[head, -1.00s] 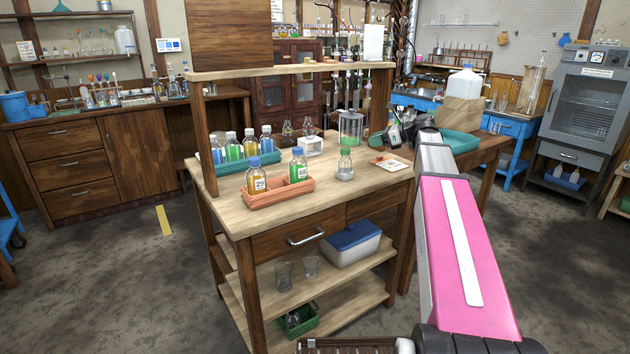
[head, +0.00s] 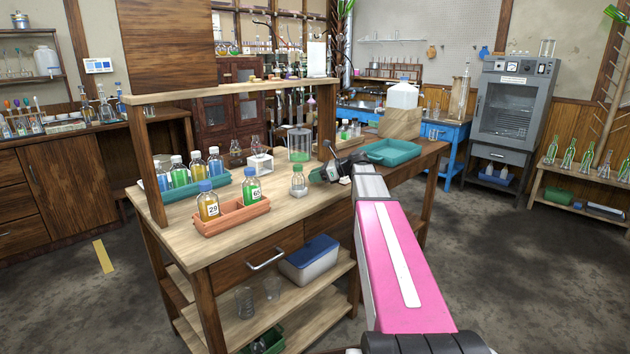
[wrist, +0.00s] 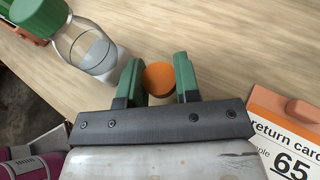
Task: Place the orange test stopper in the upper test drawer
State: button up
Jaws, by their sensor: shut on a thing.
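My gripper (wrist: 160,84) is shut on the orange stopper (wrist: 159,78), a small round orange piece between the green fingers in the wrist view. It is over the light wooden bench top. In the head view my gripper (head: 330,170) is small and dark at the far end of my pink arm, and the stopper cannot be made out there. The bench has a closed front drawer (head: 240,272) with a metal handle; another drawer front to its right is partly hidden by my arm. I cannot tell which drawer is the upper test drawer.
A clear bottle with a green cap (wrist: 88,50) stands close left of my fingers. A return card (wrist: 290,140) lies to the right. An orange rack (head: 232,218) holds two bottles. A teal tray (head: 392,152) lies beyond my arm. The floor to the right is clear.

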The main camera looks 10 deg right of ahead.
jog(key=shift+f, duration=0.7)
jog(key=o, duration=0.5)
jog(key=shift+f, duration=0.15)
jog(key=shift+c, duration=0.2)
jog(key=o, duration=0.4)
